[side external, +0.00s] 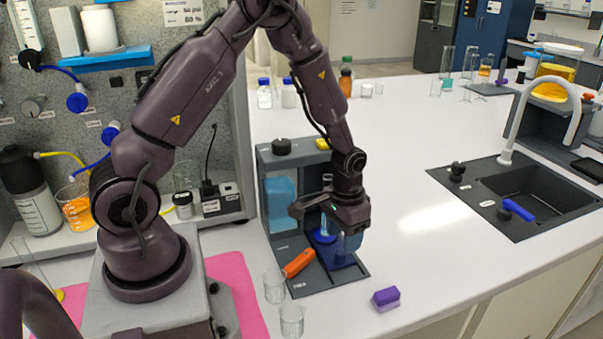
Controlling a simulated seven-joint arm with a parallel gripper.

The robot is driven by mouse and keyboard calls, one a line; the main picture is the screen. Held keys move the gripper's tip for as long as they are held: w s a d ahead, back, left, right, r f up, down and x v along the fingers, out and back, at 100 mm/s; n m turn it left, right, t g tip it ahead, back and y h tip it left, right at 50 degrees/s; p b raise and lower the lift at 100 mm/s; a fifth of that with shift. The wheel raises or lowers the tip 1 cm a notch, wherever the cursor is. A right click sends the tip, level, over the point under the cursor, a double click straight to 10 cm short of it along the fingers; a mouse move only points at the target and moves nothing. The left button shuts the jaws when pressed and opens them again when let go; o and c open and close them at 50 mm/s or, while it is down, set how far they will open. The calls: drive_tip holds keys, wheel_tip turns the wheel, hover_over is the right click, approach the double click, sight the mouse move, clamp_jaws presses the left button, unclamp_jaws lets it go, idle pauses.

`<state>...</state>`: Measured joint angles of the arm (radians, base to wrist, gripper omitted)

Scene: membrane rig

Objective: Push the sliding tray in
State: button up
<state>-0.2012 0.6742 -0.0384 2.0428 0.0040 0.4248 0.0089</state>
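The membrane rig (268,160) is a dark grey upright housing on a flat base plate, standing on the white bench at the centre. A dark blue tray-like piece (342,262) lies on the right part of the base plate, in front of the upright housing. It looks like the sliding tray, partly hidden by my gripper. My gripper (346,236) points down over it, with a translucent bluish vessel-like shape at its fingers. I cannot tell whether the fingers hold it or whether they touch the tray.
An orange handle (298,263) lies on the base plate's left part. Two clear beakers (274,287) (291,321) stand close to its front left. A purple block (386,298) lies to the front right. A sink (530,190) is at right. The bench between rig and sink is clear.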

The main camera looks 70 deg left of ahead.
drive_tip(key=s+d+r+m, duration=0.1)
drive_tip(key=s+d+r, duration=0.1)
drive_tip(key=s+r, duration=0.5)
drive_tip(key=s+d+r, duration=0.3)
drive_tip(key=s+r, duration=0.1)
drive_tip(key=r, duration=0.8)
drive_tip(key=n, duration=0.1)
hover_over(342, 254)
wheel_tip(342, 254, down, 12)
drive_tip(key=f, duration=1.1)
drive_tip(key=shift+d+f, duration=0.2)
drive_tip(key=shift+d, duration=0.15)
drive_tip(key=shift+a+f, duration=0.4)
drive_tip(key=shift+f, duration=0.15)
drive_tip(key=a, duration=0.8)
drive_tip(key=shift+a, duration=0.35)
drive_tip(key=d, duration=1)
wheel_tip(342, 254, up, 14)
drive_tip(key=f, duration=0.1)
drive_tip(key=s+d+r+m+t, duration=0.1)
drive_tip(key=s+d+r, duration=0.2)
drive_tip(key=s+r, duration=0.8)
drive_tip(key=shift+d+r, duration=0.35)
